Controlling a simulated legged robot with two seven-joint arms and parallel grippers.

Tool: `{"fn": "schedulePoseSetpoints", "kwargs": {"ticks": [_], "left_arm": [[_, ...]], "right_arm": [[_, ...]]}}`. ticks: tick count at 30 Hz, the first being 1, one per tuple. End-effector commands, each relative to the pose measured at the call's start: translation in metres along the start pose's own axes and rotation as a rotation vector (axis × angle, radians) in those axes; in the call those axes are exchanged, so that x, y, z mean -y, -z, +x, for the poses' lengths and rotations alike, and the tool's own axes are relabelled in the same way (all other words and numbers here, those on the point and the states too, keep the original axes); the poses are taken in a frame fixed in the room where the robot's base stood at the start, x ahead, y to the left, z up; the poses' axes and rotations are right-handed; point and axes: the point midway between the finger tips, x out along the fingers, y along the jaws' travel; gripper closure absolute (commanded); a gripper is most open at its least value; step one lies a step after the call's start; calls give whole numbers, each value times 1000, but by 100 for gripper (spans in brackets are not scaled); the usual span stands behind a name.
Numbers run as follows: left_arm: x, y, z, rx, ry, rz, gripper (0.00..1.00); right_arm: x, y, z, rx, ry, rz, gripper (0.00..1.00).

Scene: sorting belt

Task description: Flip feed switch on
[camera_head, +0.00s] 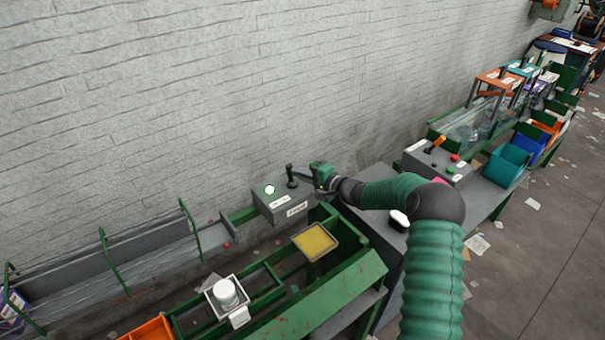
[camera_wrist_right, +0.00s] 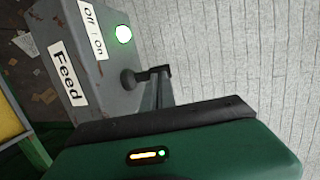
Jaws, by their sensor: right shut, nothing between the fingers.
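The feed switch is a grey box (camera_head: 283,205) beside the wall, with a black lever (camera_head: 291,176) on top. In the right wrist view the box (camera_wrist_right: 108,75) carries a "Feed" label (camera_wrist_right: 68,73) and an "Off | On" label (camera_wrist_right: 93,29). Its round lamp (camera_wrist_right: 124,34) glows green-white; it also shows in the head view (camera_head: 269,189). My right gripper (camera_head: 305,174) is shut and empty, just right of the lever. In the wrist view its fingers (camera_wrist_right: 159,92) overlap the lever (camera_wrist_right: 150,73); I cannot tell whether they touch. My left gripper is out of view.
A yellow-filled tray (camera_head: 315,241) and a white container (camera_head: 224,292) sit on the green frame below the box. A second grey control box (camera_head: 437,160) with coloured buttons stands to the right. The wall (camera_head: 200,90) is close behind.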

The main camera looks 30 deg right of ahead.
Motion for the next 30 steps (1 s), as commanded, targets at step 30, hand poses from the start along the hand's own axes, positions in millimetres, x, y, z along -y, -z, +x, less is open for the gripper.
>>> {"fn": "schedulePoseSetpoints", "kwargs": {"ticks": [30], "left_arm": [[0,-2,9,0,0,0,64]], "right_arm": [[9,3,17,3,-107,23,100]]}}
